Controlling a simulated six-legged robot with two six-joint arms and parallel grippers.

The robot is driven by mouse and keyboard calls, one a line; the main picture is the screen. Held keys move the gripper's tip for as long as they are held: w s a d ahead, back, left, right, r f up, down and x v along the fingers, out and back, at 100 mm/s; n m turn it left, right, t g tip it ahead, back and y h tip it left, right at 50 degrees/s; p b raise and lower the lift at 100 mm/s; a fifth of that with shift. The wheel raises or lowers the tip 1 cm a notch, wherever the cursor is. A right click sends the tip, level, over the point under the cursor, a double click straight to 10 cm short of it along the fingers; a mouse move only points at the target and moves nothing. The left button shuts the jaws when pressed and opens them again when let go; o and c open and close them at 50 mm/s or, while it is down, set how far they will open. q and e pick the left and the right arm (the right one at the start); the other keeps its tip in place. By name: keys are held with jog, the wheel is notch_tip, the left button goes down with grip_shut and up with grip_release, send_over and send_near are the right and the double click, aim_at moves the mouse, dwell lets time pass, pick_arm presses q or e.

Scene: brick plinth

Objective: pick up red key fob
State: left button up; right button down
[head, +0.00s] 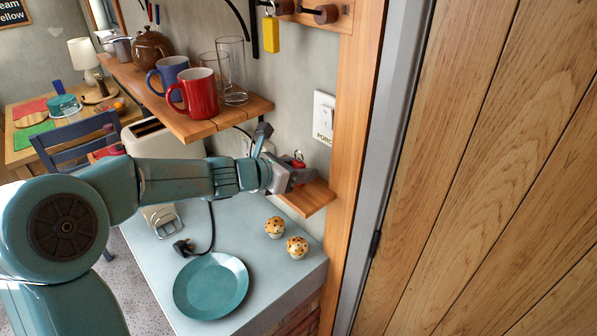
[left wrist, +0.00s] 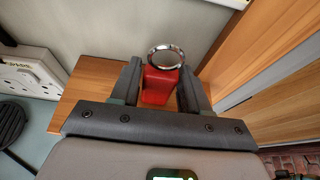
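The red key fob (head: 299,163) is at the small wooden shelf by the wall, with a metal ring on top. In the left wrist view the fob (left wrist: 158,87) stands between the two fingers of my left gripper (left wrist: 162,88), its ring above it. In the head view my left gripper (head: 292,177) reaches in from the left over the small shelf (head: 311,197). Its fingers are apart, one on each side of the fob, with a narrow gap showing on the right. My right gripper is not in view.
A long shelf (head: 185,122) with a red mug (head: 199,93), a blue mug and glasses is just above my left arm. Below, a teal plate (head: 211,286) and two muffins (head: 297,247) are on the counter. A yellow fob (head: 271,34) hangs from a hook rail.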

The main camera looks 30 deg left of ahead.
aim_at(297, 163)
pick_arm(q)
jog(key=shift+w+d, duration=0.1)
jog(key=c, duration=0.5)
jog(key=shift+f, duration=0.1)
jog(key=shift+c, duration=0.7)
jog(key=shift+r, duration=0.65)
jog(key=r+p, duration=0.1)
jog(key=r, duration=0.1)
jog(key=r+p, duration=0.1)
jog(key=r, duration=0.1)
jog(key=r+p, duration=0.1)
jog(key=r, duration=0.1)
jog(key=shift+s+r, duration=0.1)
jog(key=shift+s, duration=0.15)
jog(key=s+a+b, duration=0.2)
jog(key=s+a, duration=0.1)
jog(key=s, duration=0.6)
jog(key=s+a+b, duration=0.2)
jog(key=s+a, duration=0.1)
jog(key=s, duration=0.6)
jog(key=shift+s+a+f+b, duration=0.2)
jog(key=shift+s+a+b, duration=0.05)
jog(key=shift+a+b, duration=0.1)
